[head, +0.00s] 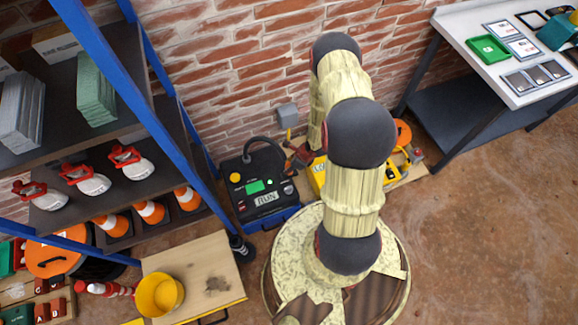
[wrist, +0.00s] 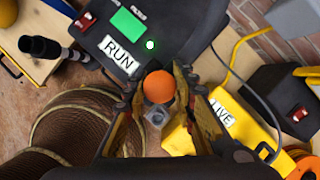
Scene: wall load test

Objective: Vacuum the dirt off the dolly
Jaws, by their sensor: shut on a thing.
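The dolly (head: 180,262) is a tan wooden board at lower left in the head view. A dark brown dirt patch (head: 216,284) lies on its right half, and a yellow bucket (head: 160,294) stands on its left half. A black ribbed nozzle-like thing (head: 240,248) is beside the dolly's right corner; it also shows in the wrist view (wrist: 40,47). My gripper (wrist: 160,82) is shut on an orange ball-shaped knob (wrist: 158,87) with a grey part below it. It is at the black RUN machine (head: 264,190), well away from the dolly.
A yellow box marked LIVE (wrist: 212,120) is close right of my gripper. A blue-framed shelf (head: 150,110) with cones and red-handled jugs stands at left. A brick wall (head: 235,45) is behind. A grey workbench (head: 480,60) is at right. Floor at right (head: 480,220) is clear.

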